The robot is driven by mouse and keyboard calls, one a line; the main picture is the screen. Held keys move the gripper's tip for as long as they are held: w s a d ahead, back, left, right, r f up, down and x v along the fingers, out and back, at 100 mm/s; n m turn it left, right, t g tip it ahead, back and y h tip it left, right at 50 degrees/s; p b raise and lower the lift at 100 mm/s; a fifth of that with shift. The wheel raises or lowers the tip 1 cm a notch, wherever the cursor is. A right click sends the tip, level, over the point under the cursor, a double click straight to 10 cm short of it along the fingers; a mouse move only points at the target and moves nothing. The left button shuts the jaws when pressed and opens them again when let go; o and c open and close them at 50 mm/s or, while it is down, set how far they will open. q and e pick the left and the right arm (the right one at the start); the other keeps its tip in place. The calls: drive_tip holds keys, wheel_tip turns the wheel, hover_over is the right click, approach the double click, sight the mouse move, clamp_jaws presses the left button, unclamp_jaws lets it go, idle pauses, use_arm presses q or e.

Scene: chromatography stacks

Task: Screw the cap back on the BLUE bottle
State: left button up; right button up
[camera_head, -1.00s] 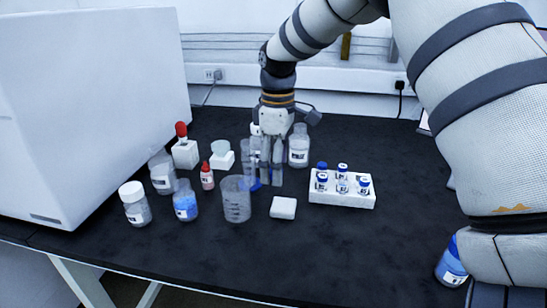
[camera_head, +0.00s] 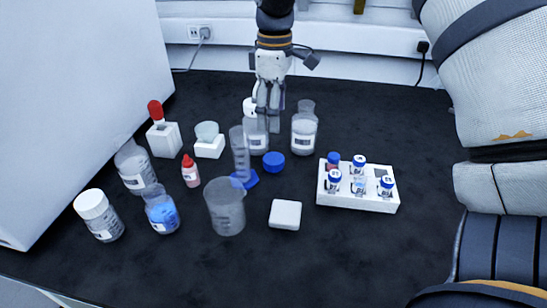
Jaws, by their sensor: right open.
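The blue bottle (camera_head: 162,214) is a small clear bottle with blue contents. It stands uncapped at the left front of the bench. A loose blue cap (camera_head: 273,161) lies on the dark bench top, right of the blue foot of a graduated cylinder (camera_head: 240,155). My right gripper (camera_head: 268,118) points down beyond the cap, in front of or beside a clear labelled bottle (camera_head: 257,138). It is open and appears empty, and looks apart from the cap. My left gripper is not in view.
A beaker (camera_head: 226,208) and a white block (camera_head: 285,214) stand in front. A white vial rack (camera_head: 345,197) is at right. A white-capped bottle (camera_head: 98,216), clear bottle (camera_head: 134,167) and red-capped dropper bottle (camera_head: 190,172) crowd the blue bottle. The front bench is clear.

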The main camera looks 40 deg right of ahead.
drive_tip(key=shift+f, duration=0.15)
hover_over(274, 158)
drive_tip(key=f, duration=0.6)
drive_tip(key=shift+w+d+f, duration=0.25)
drive_tip(key=shift+f, duration=0.15)
drive_tip(key=f, duration=0.5)
drive_tip(key=shift+s+a+f, duration=0.1)
drive_tip(key=shift+s+a, duration=0.15)
drive_tip(key=shift+a, duration=0.05)
drive_tip(key=shift+c, duration=0.5)
drive_tip(key=c, duration=1)
